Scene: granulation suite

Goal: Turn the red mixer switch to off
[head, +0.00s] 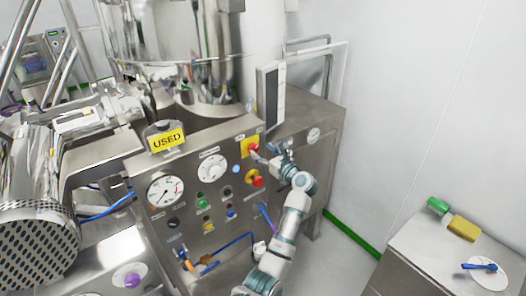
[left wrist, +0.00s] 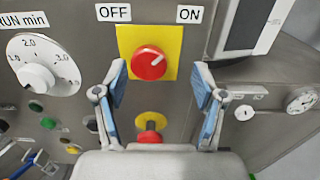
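The red mixer switch (left wrist: 148,63) is a round knob on a yellow square plate, below an OFF label (left wrist: 114,12) at left and an ON label (left wrist: 189,14) at right. Its white pointer line slants to the upper right, toward ON. In the head view the switch (head: 253,148) is near the panel's upper right. My left gripper (left wrist: 160,82) is open and empty, its blue-padded fingers spread below and to either side of the knob. In the head view the left gripper (head: 268,155) is close to the switch; contact cannot be told. My right gripper is not in view.
A second red knob on a yellow base (left wrist: 150,136) sits just below the switch. A dial (left wrist: 38,77) and small buttons are to its left. A screen (head: 270,95) stands above right. A side table (head: 415,252) with small items is at right.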

